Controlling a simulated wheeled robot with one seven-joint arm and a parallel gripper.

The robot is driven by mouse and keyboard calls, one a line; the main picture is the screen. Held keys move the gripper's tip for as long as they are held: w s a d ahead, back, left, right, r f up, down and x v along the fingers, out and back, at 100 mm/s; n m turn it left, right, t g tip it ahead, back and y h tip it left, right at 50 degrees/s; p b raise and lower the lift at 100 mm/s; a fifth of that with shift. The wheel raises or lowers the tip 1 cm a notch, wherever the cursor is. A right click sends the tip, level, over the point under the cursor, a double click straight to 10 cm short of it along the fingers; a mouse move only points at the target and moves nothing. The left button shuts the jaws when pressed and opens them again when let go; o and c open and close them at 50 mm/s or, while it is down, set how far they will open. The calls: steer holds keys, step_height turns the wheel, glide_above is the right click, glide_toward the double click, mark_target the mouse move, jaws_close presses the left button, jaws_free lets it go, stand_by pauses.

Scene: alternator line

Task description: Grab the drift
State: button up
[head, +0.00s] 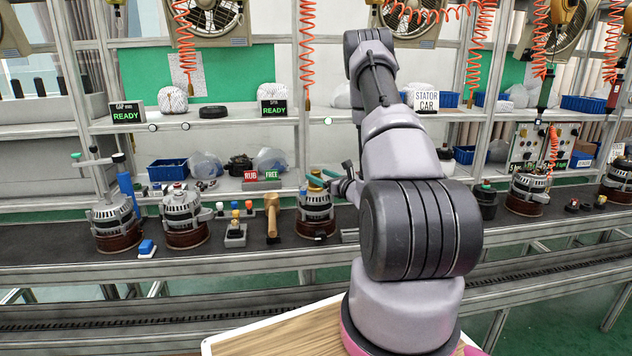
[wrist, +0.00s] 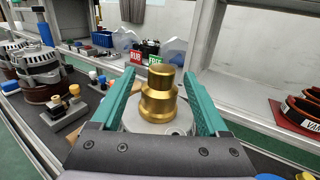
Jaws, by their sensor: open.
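The drift, a stepped brass-coloured cylinder (wrist: 160,98), stands upright between my gripper's two green fingers in the wrist view. In the head view its top (head: 315,176) shows above an alternator (head: 316,209) on the dark bench. My gripper (wrist: 161,80) is open around the drift, one finger on each side. A narrow gap shows between the drift and each finger. My gripper (head: 325,180) also shows in the head view, partly hidden by my arm.
A wooden mallet (head: 272,214) stands left of that alternator, beside a small block with coloured caps (head: 236,232). More alternators (head: 184,214) stand farther left. RUB and FREE signs (head: 261,175) sit on the shelf edge behind. Shelf posts (head: 300,90) rise close behind the gripper.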

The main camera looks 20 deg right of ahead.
steer(key=x, duration=0.6)
steer(key=shift+d+r, duration=0.15)
steer(key=shift+r, duration=0.2)
jaws_close()
